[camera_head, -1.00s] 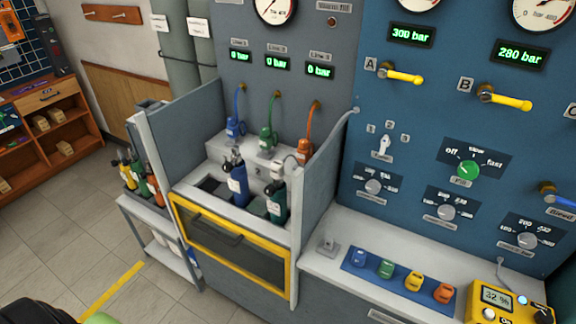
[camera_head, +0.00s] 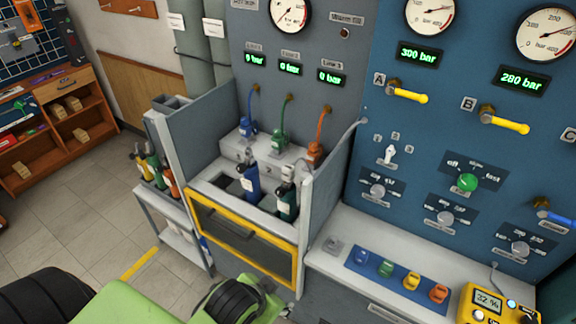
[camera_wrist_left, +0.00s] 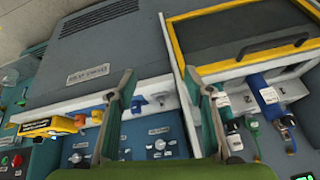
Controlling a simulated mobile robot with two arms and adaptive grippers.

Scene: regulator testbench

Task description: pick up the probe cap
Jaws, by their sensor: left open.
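I cannot tell for sure which small part is the probe cap. A small grey fitting (camera_head: 333,245) sits on the left end of the bench ledge. Beside it, a blue mat (camera_head: 400,292) carries a blue cap (camera_head: 362,256), a green cap (camera_head: 385,268), a yellow cap (camera_head: 411,281) and an orange cap (camera_head: 438,293). A yellow meter (camera_head: 488,303) reading 32 % stands at the right. In the left wrist view, my left gripper (camera_wrist_left: 160,76) is open and empty, its fingers pointing towards the bench. My right gripper is out of view.
A yellow-framed drawer or door (camera_head: 243,238) lies left of the ledge, with a blue bottle (camera_head: 249,182) and a dark green bottle (camera_head: 287,200) above it. A grey side panel (camera_head: 335,180) separates them from the ledge. Open floor (camera_head: 85,215) is at the left.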

